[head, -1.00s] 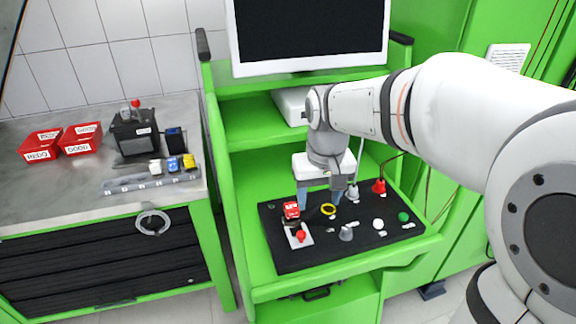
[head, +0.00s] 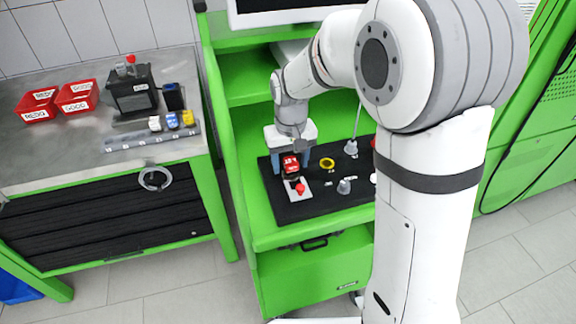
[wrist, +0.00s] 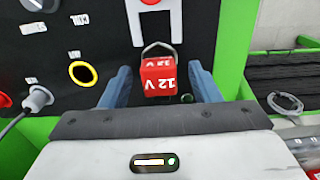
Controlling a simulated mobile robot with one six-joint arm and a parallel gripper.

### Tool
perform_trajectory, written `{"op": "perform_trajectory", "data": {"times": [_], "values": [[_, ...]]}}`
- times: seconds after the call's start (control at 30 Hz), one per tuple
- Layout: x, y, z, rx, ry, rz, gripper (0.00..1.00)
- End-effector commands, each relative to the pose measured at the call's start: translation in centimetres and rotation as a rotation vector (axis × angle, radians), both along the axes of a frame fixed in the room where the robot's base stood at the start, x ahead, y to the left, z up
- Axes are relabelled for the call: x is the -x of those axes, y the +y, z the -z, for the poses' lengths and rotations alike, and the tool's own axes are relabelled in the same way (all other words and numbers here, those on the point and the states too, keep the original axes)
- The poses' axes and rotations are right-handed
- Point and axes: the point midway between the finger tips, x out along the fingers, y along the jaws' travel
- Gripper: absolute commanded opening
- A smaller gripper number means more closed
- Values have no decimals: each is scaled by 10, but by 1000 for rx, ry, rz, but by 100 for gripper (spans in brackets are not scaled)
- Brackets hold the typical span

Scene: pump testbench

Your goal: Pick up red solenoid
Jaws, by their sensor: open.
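The red solenoid (head: 291,166) is a small red block on the black panel (head: 330,205) of the green bench. My gripper (head: 290,160) is above the panel at the solenoid. In the wrist view my gripper (wrist: 160,88) is open, with one blue-grey finger on each side of the solenoid and a gap on both sides. The solenoid's underside is hidden.
A white plate with a red button (head: 300,188) lies just in front of the solenoid. A yellow ring (head: 327,164) and a grey connector (head: 344,186) are to the right. A metal side table (head: 60,145) with red bins (head: 77,97) stands at the left.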

Motion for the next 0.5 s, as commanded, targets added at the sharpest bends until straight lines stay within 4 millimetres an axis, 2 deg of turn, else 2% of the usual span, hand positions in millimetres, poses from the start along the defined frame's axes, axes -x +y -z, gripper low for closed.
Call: {"op": "perform_trajectory", "data": {"times": [0.27,0.5], "values": [[0,0,3,0,-1,1,56],[0,-1,3,0,-1,2,36]]}}
